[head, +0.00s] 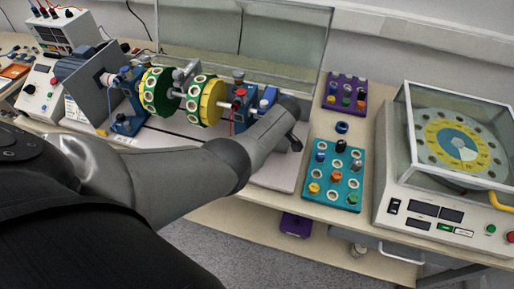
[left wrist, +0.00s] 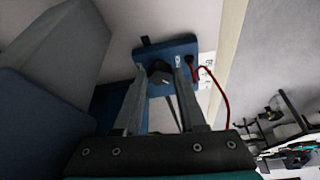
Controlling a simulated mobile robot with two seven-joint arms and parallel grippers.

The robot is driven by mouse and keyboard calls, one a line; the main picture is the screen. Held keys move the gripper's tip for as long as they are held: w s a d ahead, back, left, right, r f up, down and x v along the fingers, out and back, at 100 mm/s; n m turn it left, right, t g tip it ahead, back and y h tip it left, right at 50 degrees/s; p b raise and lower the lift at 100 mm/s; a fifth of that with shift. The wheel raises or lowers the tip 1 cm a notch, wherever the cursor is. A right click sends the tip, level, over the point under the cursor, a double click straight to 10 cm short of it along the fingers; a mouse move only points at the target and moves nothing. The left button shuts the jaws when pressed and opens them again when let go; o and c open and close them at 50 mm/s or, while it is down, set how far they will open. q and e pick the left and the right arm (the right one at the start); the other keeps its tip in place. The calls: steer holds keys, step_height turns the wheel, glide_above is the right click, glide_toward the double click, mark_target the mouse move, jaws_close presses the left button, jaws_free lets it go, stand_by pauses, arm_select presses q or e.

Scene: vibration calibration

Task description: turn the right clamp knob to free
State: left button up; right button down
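The right blue bearing stand (head: 240,104) is at the right end of the shaft with the green and yellow discs (head: 205,101). My left arm crosses in front of its lower part, and my left gripper is hidden in the head view. In the left wrist view, a dark clamp knob (left wrist: 158,73) sits on a blue block (left wrist: 185,52) with a red cable. My left gripper (left wrist: 161,75) has its fingers apart on either side of the knob. A narrow gap seems to show at the right finger; contact is unclear. My right gripper is not in view.
A clear guard (head: 285,35) stands behind the rotor. A teal tray (head: 318,181) with coloured parts and a purple tray (head: 358,84) lie right of my arm. A balancing machine (head: 388,185) with a clear cover is farther right. The left blue stand (head: 127,122) is left.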

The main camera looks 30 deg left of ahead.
arm_select(q)
steer(key=o, duration=0.4)
steer(key=shift+o, duration=0.2)
steer(key=p+v, duration=0.4)
steer(key=v, duration=1.1)
steer(key=shift+r, duration=0.15)
